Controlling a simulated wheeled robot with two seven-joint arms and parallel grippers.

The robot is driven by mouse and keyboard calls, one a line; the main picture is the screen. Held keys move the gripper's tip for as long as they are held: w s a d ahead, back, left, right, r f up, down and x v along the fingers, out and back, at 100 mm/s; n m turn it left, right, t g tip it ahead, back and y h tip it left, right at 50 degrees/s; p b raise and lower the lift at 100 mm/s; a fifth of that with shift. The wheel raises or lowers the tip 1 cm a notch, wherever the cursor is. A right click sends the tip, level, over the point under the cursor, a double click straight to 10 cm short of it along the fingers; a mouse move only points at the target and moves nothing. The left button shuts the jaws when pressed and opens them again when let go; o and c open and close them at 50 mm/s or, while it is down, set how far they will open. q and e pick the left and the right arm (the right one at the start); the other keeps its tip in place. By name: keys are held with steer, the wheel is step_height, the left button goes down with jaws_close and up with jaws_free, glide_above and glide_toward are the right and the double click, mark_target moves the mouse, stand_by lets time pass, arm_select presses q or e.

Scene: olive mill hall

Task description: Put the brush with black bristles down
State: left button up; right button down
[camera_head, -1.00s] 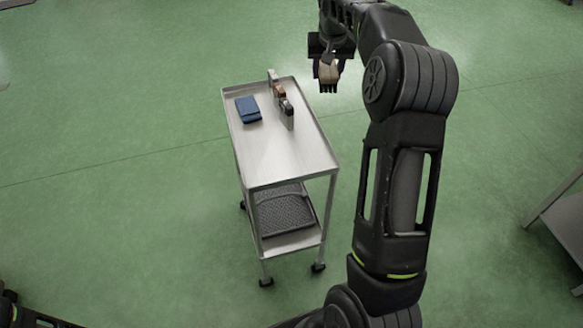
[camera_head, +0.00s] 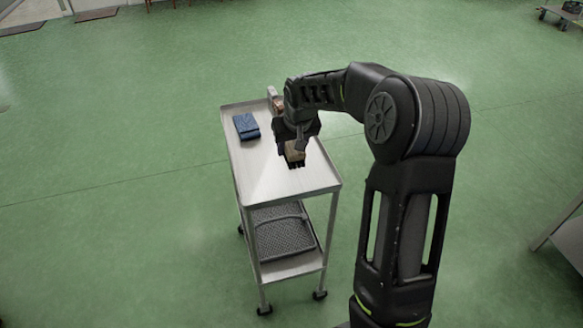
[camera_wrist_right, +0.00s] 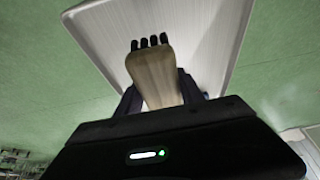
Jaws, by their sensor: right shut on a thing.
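The brush with black bristles has a tan wooden body (camera_head: 294,150) and short dark bristles pointing down. It also shows in the right wrist view (camera_wrist_right: 155,75), with the bristle tufts at its far end. My right gripper (camera_head: 296,143) is shut on the brush. It holds it over the right side of the cart's metal top (camera_head: 272,182); whether the bristles touch the top I cannot tell. In the right wrist view the pale top lies beyond the brush. My left gripper is not in view.
The front of the top is clear.

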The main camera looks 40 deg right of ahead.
mark_target(291, 174)
steer(key=shift+f, duration=1.7)
steer(key=shift+f, duration=1.9)
steer(key=shift+f, duration=0.25)
steer(key=c, duration=0.7)
jaws_free()
steer(key=shift+r, duration=0.1)
steer(key=shift+r, duration=0.15)
